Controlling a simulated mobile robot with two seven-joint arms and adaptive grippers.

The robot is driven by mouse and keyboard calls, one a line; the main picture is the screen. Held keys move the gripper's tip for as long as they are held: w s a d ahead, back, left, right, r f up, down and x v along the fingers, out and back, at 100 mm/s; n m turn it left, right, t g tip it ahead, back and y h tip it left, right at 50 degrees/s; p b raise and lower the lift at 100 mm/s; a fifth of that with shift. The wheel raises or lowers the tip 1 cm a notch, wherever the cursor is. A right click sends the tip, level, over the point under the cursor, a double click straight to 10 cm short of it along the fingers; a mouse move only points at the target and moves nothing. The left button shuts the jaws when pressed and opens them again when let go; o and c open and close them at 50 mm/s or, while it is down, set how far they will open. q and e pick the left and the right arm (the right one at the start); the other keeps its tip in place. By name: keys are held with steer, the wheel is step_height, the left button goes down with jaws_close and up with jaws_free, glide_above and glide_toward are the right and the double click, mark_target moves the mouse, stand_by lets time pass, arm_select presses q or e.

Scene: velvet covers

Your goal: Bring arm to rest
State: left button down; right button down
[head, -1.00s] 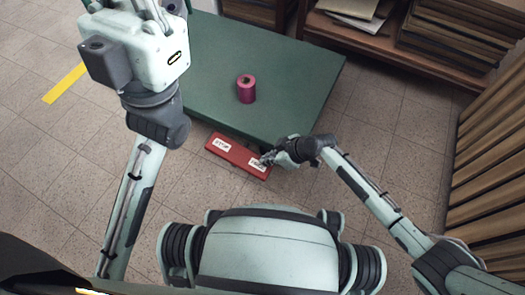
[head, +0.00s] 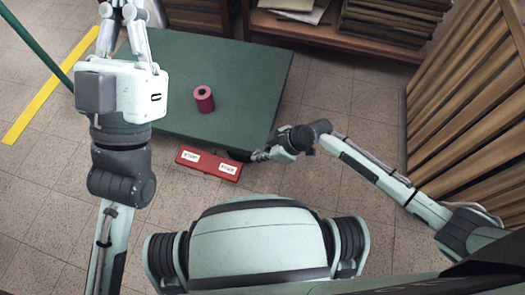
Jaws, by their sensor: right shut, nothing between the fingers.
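My right gripper (head: 257,156) is shut and empty. It hangs just off the front right of the green table (head: 245,85), to the right of the red box (head: 208,164) with two white labels. In this view it is a little apart from the box's right end. My left arm rises along the left side, and its gripper (head: 122,15) is at the top edge. Its fingertips are cut off or unclear there. A pink spool (head: 204,99) stands upright on the green table, clear of both grippers.
A wooden shelf (head: 330,35) with stacked boards and papers stands behind the table. Wooden slats or boards (head: 465,110) line the right side. A yellow stripe (head: 45,95) runs along the floor at the left. Tiled floor between the table and the right side is clear.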

steer(key=shift+s+d+r, duration=0.25)
steer(key=shift+d+r, duration=0.1)
steer(key=shift+d, duration=0.15)
